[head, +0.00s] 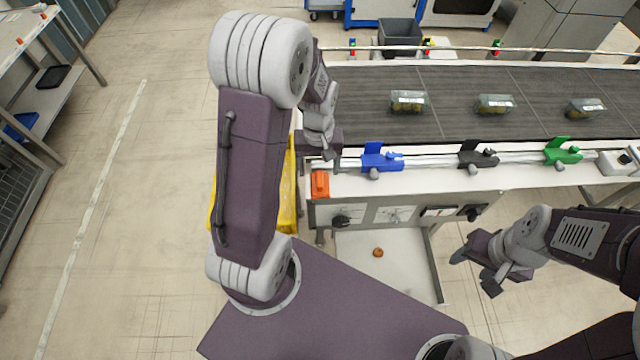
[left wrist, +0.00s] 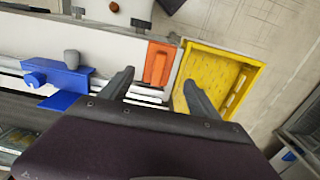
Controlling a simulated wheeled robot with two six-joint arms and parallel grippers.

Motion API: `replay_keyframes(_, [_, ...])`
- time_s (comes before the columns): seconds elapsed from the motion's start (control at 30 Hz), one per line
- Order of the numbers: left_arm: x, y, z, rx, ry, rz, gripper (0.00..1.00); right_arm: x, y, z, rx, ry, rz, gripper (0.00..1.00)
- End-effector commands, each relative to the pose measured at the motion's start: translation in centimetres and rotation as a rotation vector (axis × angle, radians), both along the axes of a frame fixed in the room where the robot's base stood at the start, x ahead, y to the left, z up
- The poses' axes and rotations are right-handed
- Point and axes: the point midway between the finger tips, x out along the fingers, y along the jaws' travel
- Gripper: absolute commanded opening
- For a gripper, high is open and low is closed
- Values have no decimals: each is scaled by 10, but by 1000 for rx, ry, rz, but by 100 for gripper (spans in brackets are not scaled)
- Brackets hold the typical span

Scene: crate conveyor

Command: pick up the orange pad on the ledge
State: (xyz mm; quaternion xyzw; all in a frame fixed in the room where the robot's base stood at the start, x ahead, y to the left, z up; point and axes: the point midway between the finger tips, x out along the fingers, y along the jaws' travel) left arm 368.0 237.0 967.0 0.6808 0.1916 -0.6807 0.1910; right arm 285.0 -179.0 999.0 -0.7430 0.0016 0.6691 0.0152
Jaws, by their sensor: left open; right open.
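The orange pad (head: 320,184) sits at the left end of the white ledge (head: 400,182) beside the conveyor. It also shows in the left wrist view (left wrist: 159,62), ahead of the fingertips. My left gripper (head: 324,165) is open and empty, just behind the pad on the conveyor side. In the left wrist view the left gripper (left wrist: 157,83) has its two fingers spread, with the pad ahead of the gap and apart from them. My right gripper (head: 472,270) is open and empty at the lower right, away from the ledge.
A blue clamp (head: 381,160), a dark clamp and a green clamp (head: 563,152) sit along the rail. A yellow crate (left wrist: 215,75) stands just beyond the ledge's end. Several clear packs lie on the conveyor (head: 450,110). A white tray (head: 390,270) below holds a small orange-brown item.

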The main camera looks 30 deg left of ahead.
Motion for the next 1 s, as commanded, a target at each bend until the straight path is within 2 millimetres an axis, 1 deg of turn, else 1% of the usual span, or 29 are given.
replay_keyframes(0.07, [0, 0, -2, 0, 0, -1, 71, 0, 0, 0, 0, 0, 0, 53])
replay_keyframes(0.1, [-1, -1, -6, 0, 2, -1, 71, 0, 0, 0, 0, 0, 0, 53])
replay_keyframes(0.23, [-4, -6, -31, -1, 5, -3, 71, 0, 0, 2, 0, 0, 0, 53])
replay_keyframes(0.33, [-3, -6, -46, 0, 2, -2, 71, 0, 0, 0, 0, 0, 0, 53])
replay_keyframes(0.43, [-2, -5, -52, 1, -1, -2, 71, 0, 0, 0, 0, 0, 0, 53])
replay_keyframes(0.6, [-2, -5, -52, 0, -2, -1, 71, 0, 0, 0, 0, 0, 0, 53])
replay_keyframes(0.63, [-2, -5, -52, 0, -2, -1, 68, 0, 0, 0, 0, 0, 0, 53])
replay_keyframes(0.67, [-2, -5, -52, 0, -2, -1, 60, 0, 0, 0, 0, 0, 0, 53])
replay_keyframes(0.7, [-2, -5, -52, 0, -2, -1, 49, 0, 0, 0, 0, 0, 0, 53])
replay_keyframes(0.77, [-2, -5, -52, 0, -2, -2, 32, 0, 0, 0, 0, 0, 0, 53])
replay_keyframes(0.8, [-2, -5, -52, 0, -1, -1, 21, 0, 0, 0, 0, 0, 0, 53])
replay_keyframes(0.87, [-2, -5, -52, 0, -1, -1, 6, 0, 0, 0, 0, 0, 0, 53])
replay_keyframes(0.9, [-2, -5, -52, 0, -1, -1, 0, 0, 0, 0, 0, 0, 0, 53])
replay_keyframes(1.0, [-2, -5, -52, 0, -1, -1, 0, 0, 0, 0, 0, 0, 0, 53])
